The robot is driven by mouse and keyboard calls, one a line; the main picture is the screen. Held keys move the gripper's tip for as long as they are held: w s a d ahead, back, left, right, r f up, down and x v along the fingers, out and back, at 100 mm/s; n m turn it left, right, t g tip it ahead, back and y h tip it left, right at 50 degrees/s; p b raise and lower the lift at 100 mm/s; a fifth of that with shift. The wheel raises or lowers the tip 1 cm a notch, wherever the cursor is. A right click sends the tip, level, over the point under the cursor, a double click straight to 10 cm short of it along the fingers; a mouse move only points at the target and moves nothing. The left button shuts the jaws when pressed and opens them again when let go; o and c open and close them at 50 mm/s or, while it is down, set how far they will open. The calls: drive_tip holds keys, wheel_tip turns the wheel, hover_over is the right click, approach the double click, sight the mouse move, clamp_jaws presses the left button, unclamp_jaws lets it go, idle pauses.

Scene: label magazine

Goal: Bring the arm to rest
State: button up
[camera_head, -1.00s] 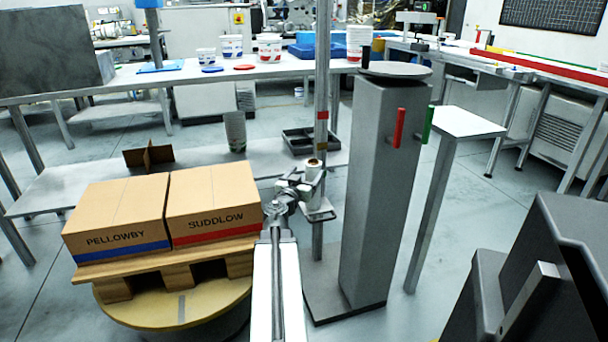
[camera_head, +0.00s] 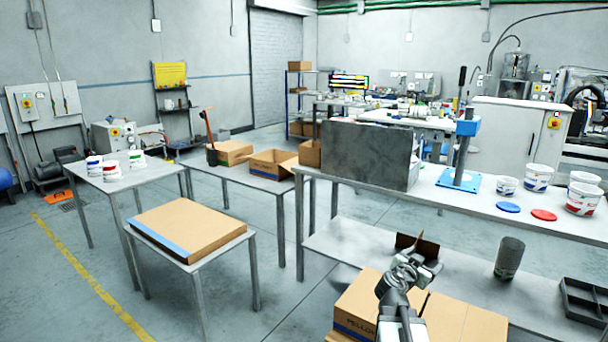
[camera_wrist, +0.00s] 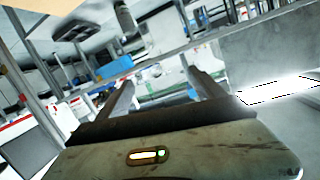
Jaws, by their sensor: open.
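My gripper (camera_head: 408,268) is at the lower right of the head view, at the end of my arm.
A carton marked with partly hidden letters (camera_head: 352,305) and a second carton (camera_head: 465,322) lie below my arm. A bench (camera_head: 450,197) with a grey panel (camera_head: 368,154) stands behind. A low table (camera_head: 212,258) bears a flat carton (camera_head: 190,229).

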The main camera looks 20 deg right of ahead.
drive_tip(key=w+a+r+n+g+y+p, duration=0.1)
drive_tip(key=w+a+r+n+y+p, duration=0.15)
drive_tip(key=a+p, duration=0.7)
drive_tip(key=w+a+r+n+g+y+p, duration=0.1)
drive_tip(key=a+r+y+p, duration=0.3)
drive_tip(key=a, duration=1.1)
drive_tip(key=s+a+f+n+g+y+p, duration=0.1)
drive_tip(key=s+a+f+n+g+y, duration=0.2)
drive_tip(key=s+a+n, duration=0.2)
drive_tip(key=s+a+f+n+g+y+p, duration=0.1)
drive_tip(key=s+a+f+n+g+y, duration=0.2)
drive_tip(key=a, duration=0.9)
drive_tip(key=s+n, duration=0.2)
drive_tip(key=s, duration=0.2)
drive_tip(key=shift+s+f, duration=0.15)
drive_tip(key=shift+s, duration=0.2)
